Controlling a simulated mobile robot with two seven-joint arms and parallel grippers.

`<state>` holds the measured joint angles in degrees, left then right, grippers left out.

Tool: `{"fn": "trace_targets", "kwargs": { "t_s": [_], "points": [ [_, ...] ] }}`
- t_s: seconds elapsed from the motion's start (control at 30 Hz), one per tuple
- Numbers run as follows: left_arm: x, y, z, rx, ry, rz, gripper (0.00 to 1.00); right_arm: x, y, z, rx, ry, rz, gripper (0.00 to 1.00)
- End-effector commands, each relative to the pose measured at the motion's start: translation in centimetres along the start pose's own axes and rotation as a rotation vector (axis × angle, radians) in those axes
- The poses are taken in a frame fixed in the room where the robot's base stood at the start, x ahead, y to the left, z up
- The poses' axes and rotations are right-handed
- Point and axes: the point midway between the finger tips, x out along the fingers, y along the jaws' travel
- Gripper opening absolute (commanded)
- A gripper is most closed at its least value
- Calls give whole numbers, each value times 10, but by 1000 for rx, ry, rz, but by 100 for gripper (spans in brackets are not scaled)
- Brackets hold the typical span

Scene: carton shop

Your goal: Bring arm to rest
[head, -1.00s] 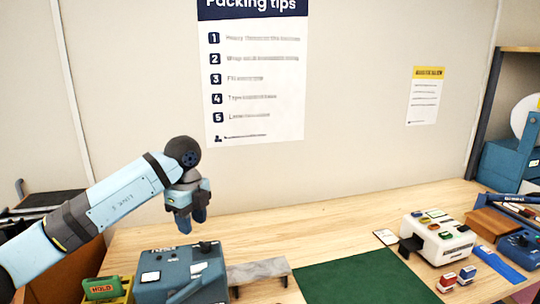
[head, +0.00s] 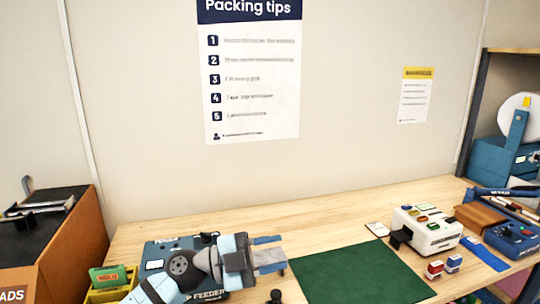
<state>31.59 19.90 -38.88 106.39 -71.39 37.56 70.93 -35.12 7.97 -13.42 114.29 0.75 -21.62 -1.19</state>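My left arm comes in from the bottom left, and its gripper (head: 268,250) is low over the table, pointing right. It is in front of the blue feeder box (head: 160,252) and partly hides it. A grey bracket-like piece lies behind or beside the fingers and is mostly hidden. I see nothing clearly held, and the finger gap cannot be made out. My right gripper is out of view.
A green mat (head: 355,276) covers the middle of the wooden table (head: 300,221). Right of it stand a white button box (head: 428,230), small stamps (head: 435,270) and a blue device (head: 514,240). A yellow bin (head: 108,291) is at the left, near a brown carton (head: 75,250).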

Motion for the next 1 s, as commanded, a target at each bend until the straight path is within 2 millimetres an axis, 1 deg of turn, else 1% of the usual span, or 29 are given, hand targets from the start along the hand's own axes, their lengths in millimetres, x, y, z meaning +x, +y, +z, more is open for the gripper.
{"fn": "trace_targets", "kwargs": {
  "t_s": [0.03,0.07,0.1,0.17,0.2,0.27,0.3,0.33,0.37,0.4,0.47,0.5,0.57,0.6,0.7,0.8,0.9,1.0],
  "points": [
    [-9,-4,-7,-33,10,-167,39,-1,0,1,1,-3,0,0],
    [-16,-9,-8,-50,3,-267,39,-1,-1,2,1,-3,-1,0],
    [-29,-14,-9,-76,-20,-396,39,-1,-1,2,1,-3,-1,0],
    [-53,-20,-6,-126,-79,-580,39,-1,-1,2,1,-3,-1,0],
    [-71,-20,-1,-164,-136,-694,39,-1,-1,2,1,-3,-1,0],
    [-102,-15,9,-230,-246,-847,39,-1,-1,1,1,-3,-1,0],
    [-124,-8,17,-281,-333,-936,39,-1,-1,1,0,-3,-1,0],
    [-140,1,23,-323,-403,-994,39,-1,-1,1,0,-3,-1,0],
    [-157,10,28,-365,-481,-1045,39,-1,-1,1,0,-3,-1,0],
    [-179,27,35,-429,-588,-1100,39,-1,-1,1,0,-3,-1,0],
    [-211,57,42,-531,-760,-1155,39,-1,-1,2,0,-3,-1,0],
    [-231,81,45,-602,-877,-1171,39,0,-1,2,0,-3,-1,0],
    [-257,117,45,-706,-1043,-1167,39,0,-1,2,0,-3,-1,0],
    [-270,139,42,-772,-1138,-1148,39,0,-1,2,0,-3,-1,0],
    [-293,185,31,-902,-1319,-1081,39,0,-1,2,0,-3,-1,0],
    [-308,219,18,-1001,-1448,-1002,39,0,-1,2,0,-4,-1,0],
    [-318,248,4,-1086,-1545,-921,39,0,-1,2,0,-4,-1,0],
    [-325,272,-12,-1159,-1622,-838,39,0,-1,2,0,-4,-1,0]
  ]
}}
